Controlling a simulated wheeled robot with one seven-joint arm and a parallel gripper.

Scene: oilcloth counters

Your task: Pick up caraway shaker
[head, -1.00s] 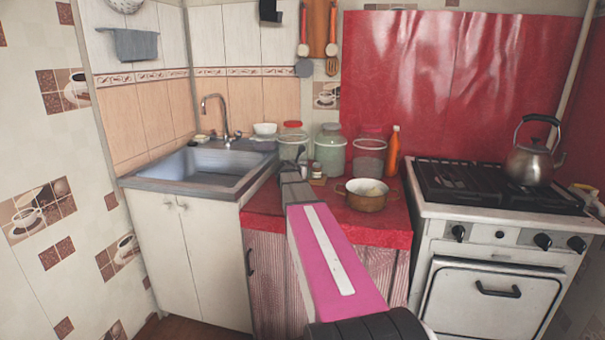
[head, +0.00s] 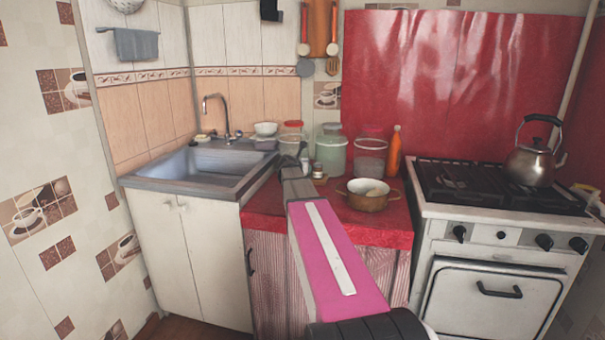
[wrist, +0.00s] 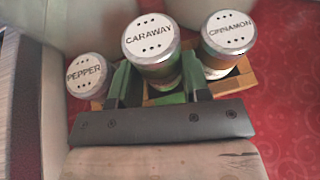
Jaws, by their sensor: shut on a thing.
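The caraway shaker (wrist: 150,42) has a white lid marked CARAWAY and a green lower body. It shows in the middle of the wrist view. My gripper (wrist: 157,76) has a finger on each side of its body and is shut on it. The pepper shaker (wrist: 87,75) is to its left and the cinnamon shaker (wrist: 228,38) to its right, by a small wooden rack (wrist: 233,84). I cannot tell whether the caraway shaker is clear of the rack. In the head view my gripper (head: 291,164) is over the red counter, partly hiding the shakers.
Glass jars (head: 331,152) stand behind the shakers. A brass pot (head: 367,200) is close on the right, with an orange bottle (head: 394,152) behind it. The sink (head: 200,168) is to the left, and the stove (head: 495,205) with a kettle (head: 530,162) to the right.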

